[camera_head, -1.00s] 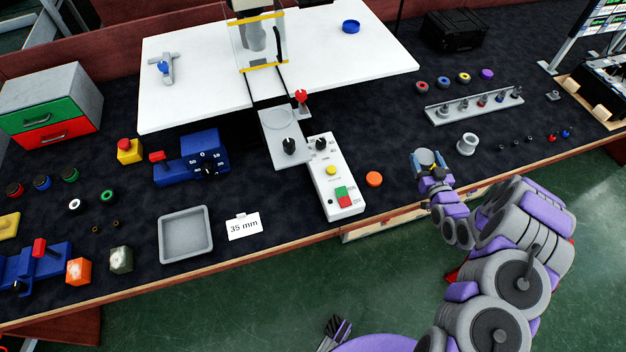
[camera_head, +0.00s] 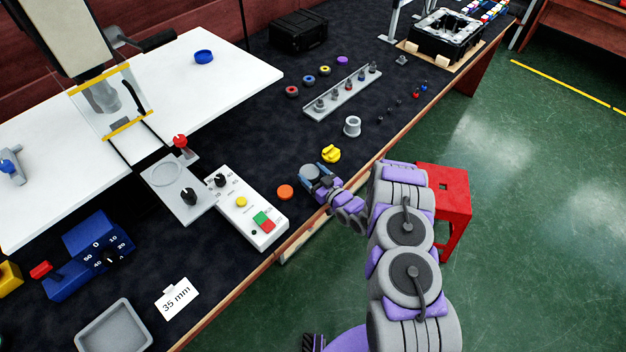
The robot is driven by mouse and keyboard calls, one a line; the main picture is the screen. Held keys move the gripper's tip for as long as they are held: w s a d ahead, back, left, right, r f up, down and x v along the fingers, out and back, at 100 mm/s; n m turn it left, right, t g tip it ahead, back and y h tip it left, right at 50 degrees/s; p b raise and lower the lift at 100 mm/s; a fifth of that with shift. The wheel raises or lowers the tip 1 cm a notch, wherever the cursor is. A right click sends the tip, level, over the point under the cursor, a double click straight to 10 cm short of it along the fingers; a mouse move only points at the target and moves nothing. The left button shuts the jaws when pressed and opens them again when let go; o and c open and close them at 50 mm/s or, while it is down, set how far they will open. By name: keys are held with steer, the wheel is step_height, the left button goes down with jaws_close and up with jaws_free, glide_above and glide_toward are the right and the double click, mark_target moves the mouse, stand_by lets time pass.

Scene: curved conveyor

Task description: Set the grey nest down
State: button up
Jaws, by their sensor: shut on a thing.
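The grey nest (camera_head: 311,171) is a small rounded grey piece, partly hidden between the blue-tipped fingers. My gripper (camera_head: 318,176) is shut on it near the bench's front edge, just right of the orange disc (camera_head: 285,192). I cannot tell whether the nest touches the bench top or hangs a little above it. A yellow notched piece (camera_head: 331,154) stands on the dark bench just beyond my gripper. A separate grey ring-shaped cup (camera_head: 352,126) stands farther to the right.
A white control box (camera_head: 245,212) stands left of the orange disc. A grey rail with several small parts (camera_head: 343,97) lies behind the cup. A grey tray (camera_head: 113,328) is at lower left. A red stand (camera_head: 446,205) is on the floor at right. Dark bench behind my gripper is clear.

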steer(key=shift+d+f, duration=0.95)
steer(key=shift+f, duration=0.2)
steer(key=shift+d+r, duration=0.15)
steer(key=shift+d, duration=0.3)
steer(key=shift+a, duration=0.1)
steer(key=o, duration=0.6)
steer(key=shift+a+f, duration=0.2)
steer(key=shift+a, duration=0.15)
steer(key=o, duration=0.4)
steer(key=shift+a+f, duration=0.1)
steer(key=shift+a, duration=0.4)
steer(key=shift+c, duration=0.2)
steer(key=shift+o, duration=0.6)
steer(key=shift+d, duration=0.1)
steer(key=shift+d+r, duration=0.25)
steer(key=shift+d, duration=0.3)
steer(key=p+v, duration=0.3)
steer(key=v, duration=0.8)
steer(key=shift+s, duration=0.25)
steer(key=shift+d, duration=0.1)
